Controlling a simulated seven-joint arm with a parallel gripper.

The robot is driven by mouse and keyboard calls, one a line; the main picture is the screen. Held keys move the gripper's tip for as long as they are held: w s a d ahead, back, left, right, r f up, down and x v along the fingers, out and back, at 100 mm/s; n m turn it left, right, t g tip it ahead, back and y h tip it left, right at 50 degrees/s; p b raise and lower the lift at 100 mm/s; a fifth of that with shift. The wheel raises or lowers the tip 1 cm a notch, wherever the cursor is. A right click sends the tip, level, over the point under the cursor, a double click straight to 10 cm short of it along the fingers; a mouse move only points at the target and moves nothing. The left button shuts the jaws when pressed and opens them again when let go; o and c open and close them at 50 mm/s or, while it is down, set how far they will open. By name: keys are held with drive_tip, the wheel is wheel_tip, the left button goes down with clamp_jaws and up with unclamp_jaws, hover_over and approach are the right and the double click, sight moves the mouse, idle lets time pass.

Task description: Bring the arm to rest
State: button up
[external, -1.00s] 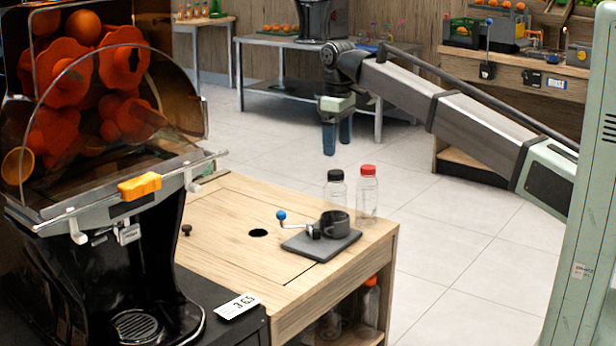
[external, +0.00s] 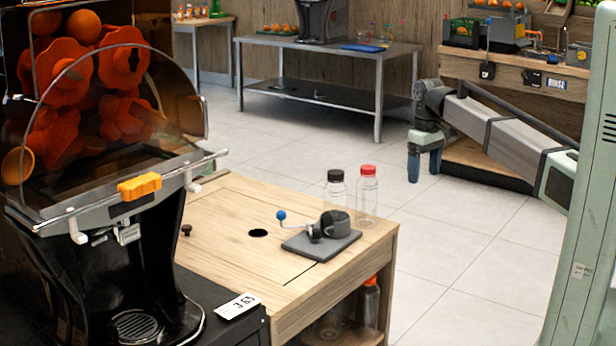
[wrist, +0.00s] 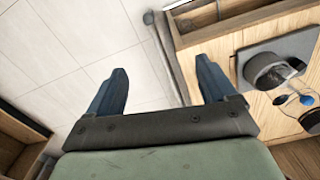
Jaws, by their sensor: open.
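My gripper (external: 424,166) hangs over the open floor to the right of the wooden table, with its blue fingers pointing down. In the wrist view my gripper (wrist: 160,85) has its two fingers spread apart with nothing between them. Floor tiles and a grey metal bar show behind them. The arm reaches in from the green-grey column at the right of the external view.
The wooden table (external: 225,225) carries a grey plate (external: 322,246) with a dark cup (external: 334,222), a black-capped bottle (external: 336,190) and a red-capped bottle (external: 367,195). The orange juicer (external: 100,190) stands left. A metal table (external: 330,48) is behind; the floor (external: 470,250) is clear.

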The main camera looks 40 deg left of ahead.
drive_tip(key=w+d+f+m, duration=0.2)
drive_tip(key=w+d+f, duration=0.35)
drive_tip(key=d, duration=0.55)
drive_tip(key=w+d+f+m, duration=0.35)
drive_tip(key=w+d, duration=0.25)
drive_tip(key=d, duration=0.5)
drive_tip(key=w+d+f+m, duration=0.2)
drive_tip(key=w+d+f, duration=0.3)
drive_tip(key=d, duration=0.7)
drive_tip(key=s+d+f+m, duration=0.2)
drive_tip(key=d+f+m, duration=0.15)
drive_tip(key=d, duration=0.85)
drive_tip(key=s+d+f+m, duration=0.2)
drive_tip(key=s+d+f, duration=0.15)
drive_tip(key=d, duration=0.85)
drive_tip(key=s+d+f+m, duration=0.2)
drive_tip(key=d+f+m, duration=0.15)
drive_tip(key=d, duration=0.85)
drive_tip(key=s+f+g, duration=0.3)
drive_tip(key=s+f, duration=0.7)
drive_tip(key=s, duration=0.4)
drive_tip(key=s+f+g, duration=0.3)
drive_tip(key=s+f, duration=0.7)
drive_tip(key=s, duration=0.5)
drive_tip(key=shift+n+g, duration=0.35)
drive_tip(key=shift+g, duration=0.05)
drive_tip(key=shift+r, duration=0.1)
drive_tip(key=shift+c, duration=0.2)
